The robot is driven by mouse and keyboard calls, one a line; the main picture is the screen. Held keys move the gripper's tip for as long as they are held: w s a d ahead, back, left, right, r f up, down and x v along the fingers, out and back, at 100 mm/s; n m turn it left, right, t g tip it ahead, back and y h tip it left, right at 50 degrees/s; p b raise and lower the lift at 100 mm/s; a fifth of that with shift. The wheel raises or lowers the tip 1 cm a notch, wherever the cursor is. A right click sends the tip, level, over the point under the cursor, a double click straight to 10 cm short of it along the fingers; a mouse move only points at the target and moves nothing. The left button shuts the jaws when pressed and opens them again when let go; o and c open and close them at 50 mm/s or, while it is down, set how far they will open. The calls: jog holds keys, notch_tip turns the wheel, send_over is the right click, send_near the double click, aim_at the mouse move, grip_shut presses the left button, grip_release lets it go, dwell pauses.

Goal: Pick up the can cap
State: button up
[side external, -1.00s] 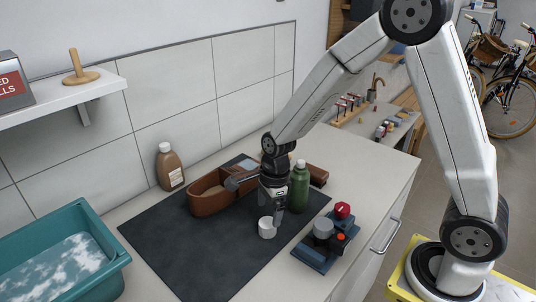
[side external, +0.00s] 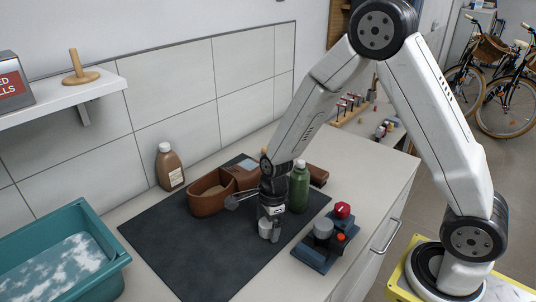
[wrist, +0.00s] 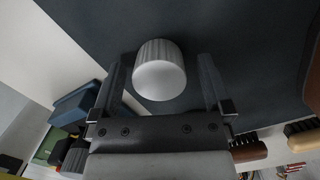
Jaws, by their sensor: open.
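The can cap is a small white ribbed cylinder (wrist: 160,72) on the dark mat (side external: 190,262). In the side external view the cap (side external: 265,229) is partly hidden by my gripper (side external: 270,232). In the wrist view the cap lies between the two fingers of my gripper (wrist: 162,92), with a gap on each side. My gripper is open and points down at the cap.
A green bottle (side external: 299,187) stands close behind my gripper. A blue block stand (side external: 318,256) with a red knob is at the right. A brown bottle (side external: 169,168) and a teal tub (side external: 118,262) are at the left. The front of the mat is clear.

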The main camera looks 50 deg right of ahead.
jog(key=shift+c, duration=0.2)
grip_shut()
jog(key=shift+r, duration=0.1)
jog(key=shift+r, duration=0.65)
jog(key=s+d+r, duration=0.1)
jog(key=s+r, duration=1)
jog(key=s, duration=0.3)
jog(key=shift+r, duration=0.25)
jog(key=shift+d, duration=0.1)
